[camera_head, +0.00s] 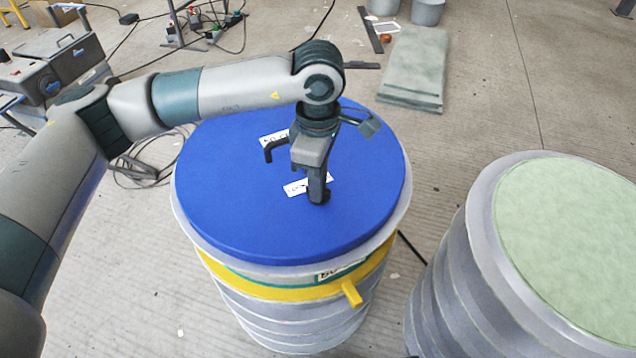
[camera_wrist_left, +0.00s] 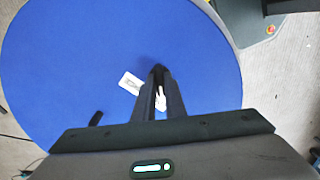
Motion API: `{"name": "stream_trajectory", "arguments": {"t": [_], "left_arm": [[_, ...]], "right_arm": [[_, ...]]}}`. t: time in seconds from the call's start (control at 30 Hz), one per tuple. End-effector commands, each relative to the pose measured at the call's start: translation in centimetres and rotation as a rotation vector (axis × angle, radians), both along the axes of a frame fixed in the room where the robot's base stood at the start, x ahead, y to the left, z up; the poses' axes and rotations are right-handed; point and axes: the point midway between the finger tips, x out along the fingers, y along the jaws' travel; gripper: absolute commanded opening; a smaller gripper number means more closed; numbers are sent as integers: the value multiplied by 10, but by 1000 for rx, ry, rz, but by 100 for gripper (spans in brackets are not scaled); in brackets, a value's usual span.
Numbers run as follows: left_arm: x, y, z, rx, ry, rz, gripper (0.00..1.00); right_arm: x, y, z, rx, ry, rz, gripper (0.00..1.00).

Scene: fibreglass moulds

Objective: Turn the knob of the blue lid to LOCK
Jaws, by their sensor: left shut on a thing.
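The round blue lid (camera_head: 240,215) lies on a grey ribbed drum with a yellow band. My left gripper (camera_head: 318,196) points down over the right of the lid's middle, its fingers close together on the knob, which they mostly hide. White labels lie on the lid, one (camera_head: 298,187) beside the fingers and one (camera_head: 274,139) farther back; I cannot read them. In the left wrist view the lid (camera_wrist_left: 60,60) fills most of the picture, a white label (camera_wrist_left: 130,82) shows left of the fingers, and the left gripper's fingers (camera_wrist_left: 160,85) look nearly parallel. My right gripper is out of view.
A second ribbed drum with a pale green top (camera_head: 575,245) stands close on the right. A yellow lever (camera_head: 352,294) sticks out from the yellow band (camera_head: 290,292). A grey-green panel (camera_head: 415,65) lies on the floor behind. Cables and equipment lie at the back left.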

Motion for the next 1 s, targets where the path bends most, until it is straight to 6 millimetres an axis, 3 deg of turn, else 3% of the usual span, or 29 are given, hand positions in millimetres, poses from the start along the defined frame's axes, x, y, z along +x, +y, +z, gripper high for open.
{"name": "stream_trajectory", "arguments": {"t": [0.13, 0.17, 0.23, 0.67, 0.87, 1.0], "left_arm": [[0, 0, 1, 0, -1, 1, 0], [0, 0, 1, 0, -1, 0, 13], [0, 0, 1, 0, -1, 0, 30], [0, 0, 3, 0, -1, 0, 30], [1, 0, 20, -1, -3, -1, 30], [1, 0, 42, -2, -5, -1, 30]], "right_arm": [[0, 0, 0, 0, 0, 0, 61], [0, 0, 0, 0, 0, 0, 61], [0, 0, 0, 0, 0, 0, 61], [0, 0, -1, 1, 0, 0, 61], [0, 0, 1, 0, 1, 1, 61], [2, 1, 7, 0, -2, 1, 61]]}}
